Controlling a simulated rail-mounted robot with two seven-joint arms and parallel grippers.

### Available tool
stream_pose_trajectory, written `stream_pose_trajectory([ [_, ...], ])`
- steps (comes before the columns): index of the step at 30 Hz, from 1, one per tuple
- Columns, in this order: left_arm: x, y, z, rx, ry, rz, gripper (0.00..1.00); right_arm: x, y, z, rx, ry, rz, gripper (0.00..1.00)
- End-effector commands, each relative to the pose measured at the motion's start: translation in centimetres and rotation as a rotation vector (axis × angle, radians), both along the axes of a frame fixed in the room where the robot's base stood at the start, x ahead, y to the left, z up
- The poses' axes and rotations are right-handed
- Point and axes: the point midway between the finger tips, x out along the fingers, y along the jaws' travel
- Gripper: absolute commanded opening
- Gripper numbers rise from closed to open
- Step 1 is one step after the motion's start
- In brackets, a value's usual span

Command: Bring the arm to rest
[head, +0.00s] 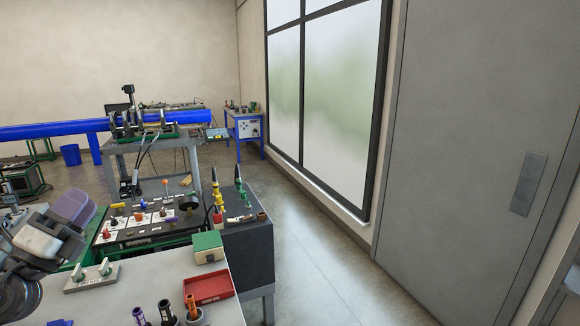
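My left arm comes in at the lower left edge. Its gripper (52,228) is over the left part of the near grey table (140,285). A rounded purple-grey piece (75,205) shows at its upper end. I cannot tell whether this is a finger or something held. The fingertips do not show clearly, so open or shut is unclear. My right arm and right gripper are not in view.
The near table carries a red tray (209,288), a green-topped box (208,246), a grey fixture (92,275) and several upright tools (168,312). Behind it stands a control panel (145,218) with levers. A blue pipe (55,130) lies farther back. The floor (320,255) at right is clear.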

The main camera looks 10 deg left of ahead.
Motion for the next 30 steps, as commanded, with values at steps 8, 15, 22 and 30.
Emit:
stream_pose_trajectory([
  [8,-2.2,0.7,-1.2,-0.664,-0.044,0.168,0.38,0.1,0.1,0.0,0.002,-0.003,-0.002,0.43],
  [15,-4.5,-3.6,-16.3,-1.203,0.391,0.347,0.38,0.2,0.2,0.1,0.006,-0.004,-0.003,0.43],
  [22,-10.5,-11.6,-29.9,-1.498,0.862,0.354,0.38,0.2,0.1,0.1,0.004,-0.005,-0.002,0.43],
  [30,-20.2,-17.0,-41.6,-1.78,1.162,0.457,0.38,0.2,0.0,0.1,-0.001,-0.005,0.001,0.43],
])
